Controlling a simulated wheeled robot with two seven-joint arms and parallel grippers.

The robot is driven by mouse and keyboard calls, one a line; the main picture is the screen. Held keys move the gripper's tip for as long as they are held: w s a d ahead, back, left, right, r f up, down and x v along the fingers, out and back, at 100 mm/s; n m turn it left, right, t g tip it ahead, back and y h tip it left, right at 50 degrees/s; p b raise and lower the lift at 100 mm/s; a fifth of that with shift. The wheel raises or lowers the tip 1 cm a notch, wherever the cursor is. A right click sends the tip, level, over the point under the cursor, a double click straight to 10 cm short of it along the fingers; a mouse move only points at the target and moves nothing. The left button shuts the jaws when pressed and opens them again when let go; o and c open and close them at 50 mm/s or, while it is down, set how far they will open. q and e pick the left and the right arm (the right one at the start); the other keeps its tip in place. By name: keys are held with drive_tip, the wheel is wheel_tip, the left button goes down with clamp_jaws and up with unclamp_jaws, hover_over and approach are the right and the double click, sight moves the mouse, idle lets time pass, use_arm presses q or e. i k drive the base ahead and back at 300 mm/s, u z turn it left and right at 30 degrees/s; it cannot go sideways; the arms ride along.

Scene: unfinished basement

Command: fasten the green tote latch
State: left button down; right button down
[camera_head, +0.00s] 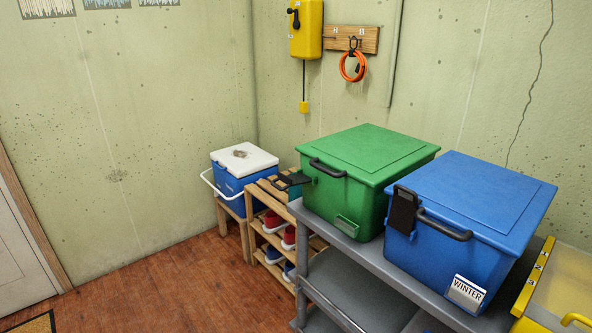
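The green tote (352,200) stands on the grey shelf unit, with its green lid (368,147) resting on top and looking closed. A black bar handle (327,168) sits beside the latch, close under the lid's edge. Neither of my grippers is in the head view.
A blue tote (437,262) labelled WINTER stands to the right, its black latch (403,210) lying upright against its side. A yellow-edged bin (565,295) is at far right. A wooden shoe rack (279,243) and blue cooler (231,183) stand left.

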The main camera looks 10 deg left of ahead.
sight(297, 179)
drive_tip(key=k, duration=0.55)
drive_tip(key=u, duration=0.6)
drive_tip(key=i, duration=0.85)
drive_tip(key=z, duration=0.5)
drive_tip(key=i, duration=0.9)
drive_tip(key=z, duration=0.15)
